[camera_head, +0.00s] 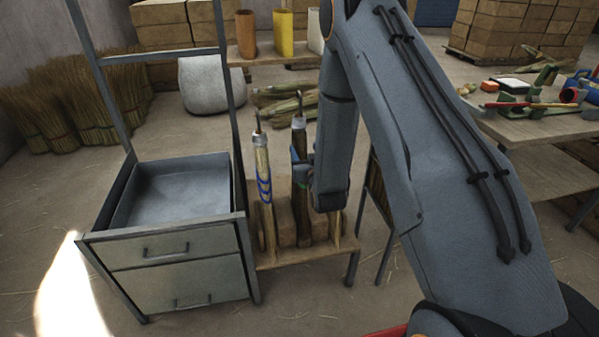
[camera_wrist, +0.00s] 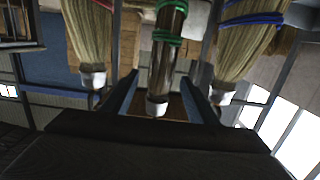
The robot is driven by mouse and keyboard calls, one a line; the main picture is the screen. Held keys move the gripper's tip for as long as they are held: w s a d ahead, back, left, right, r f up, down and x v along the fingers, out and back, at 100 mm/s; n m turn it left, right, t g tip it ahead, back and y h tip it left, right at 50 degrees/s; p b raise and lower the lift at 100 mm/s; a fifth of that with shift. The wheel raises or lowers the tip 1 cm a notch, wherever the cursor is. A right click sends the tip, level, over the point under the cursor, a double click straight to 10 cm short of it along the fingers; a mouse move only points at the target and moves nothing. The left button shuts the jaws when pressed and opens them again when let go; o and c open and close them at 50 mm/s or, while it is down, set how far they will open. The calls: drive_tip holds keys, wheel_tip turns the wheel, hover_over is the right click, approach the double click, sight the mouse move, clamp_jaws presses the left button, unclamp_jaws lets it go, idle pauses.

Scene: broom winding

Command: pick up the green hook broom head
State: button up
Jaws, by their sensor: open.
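The green hook broom head (camera_head: 299,190) stands upright in the low wooden rack (camera_head: 300,258), with a dark body, a pale cap and a hook on top. In the wrist view the green-banded broom head (camera_wrist: 166,50) is in the middle, its white cap towards me. My gripper (camera_wrist: 159,78) is open, with one finger on each side of the dark shaft. I cannot tell whether either finger touches it. In the head view my gripper (camera_head: 299,160) is at the upper shaft, partly covering it.
A blue-banded broom head (camera_head: 263,180) stands to the left; it also shows in the wrist view (camera_wrist: 245,40). A red-banded one (camera_wrist: 90,40) stands on the other side. A drawer cabinet (camera_head: 180,262) with an open tray is left of the rack. A cluttered table (camera_head: 540,125) is right.

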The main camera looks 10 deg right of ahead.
sight(299, 137)
drive_tip(key=shift+f+t, duration=0.15)
drive_tip(key=shift+t, duration=0.35)
drive_tip(key=shift+w, duration=0.35)
drive_tip(key=shift+w+a+r+p, duration=0.1)
drive_tip(key=shift+w+p, duration=0.15)
drive_tip(key=shift+w, duration=1.55)
drive_tip(key=shift+w+a+r+p, duration=0.1)
drive_tip(key=shift+w+p, duration=0.15)
drive_tip(key=shift+w, duration=1.5)
drive_tip(key=c, duration=1.3)
clamp_jaws()
drive_tip(key=shift+r, duration=0.2)
